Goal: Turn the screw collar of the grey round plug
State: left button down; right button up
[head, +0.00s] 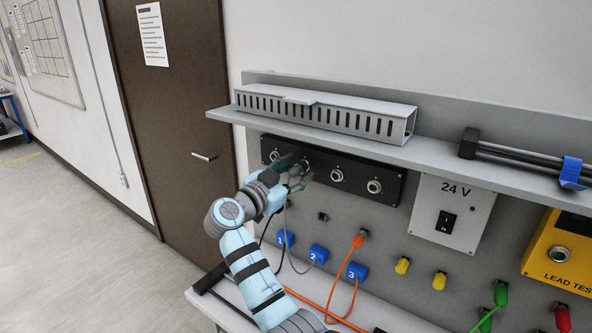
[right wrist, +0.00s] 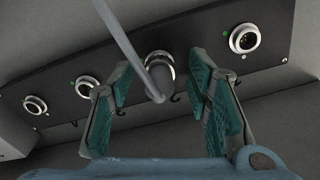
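The grey round plug (right wrist: 160,68) sits at a socket in the black panel, seen end-on in the right wrist view, with its grey cable (right wrist: 120,35) crossing in front of it. My right gripper (right wrist: 160,88) is open, its green-padded fingers on either side of the plug with a visible gap to each. In the head view my right gripper (head: 295,173) is at the left half of the black panel (head: 355,184) and hides most of the plug. How far the plug is seated and its collar details are unclear. My left gripper is not in view.
Round sockets (head: 374,187) line the panel beside the plug. A shelf (head: 440,158) with a slotted grey duct (head: 320,117) runs above. Below are numbered blue blocks (head: 318,254), an orange cable (head: 341,285) and a 24 V box (head: 450,214).

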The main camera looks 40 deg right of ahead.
grip_shut()
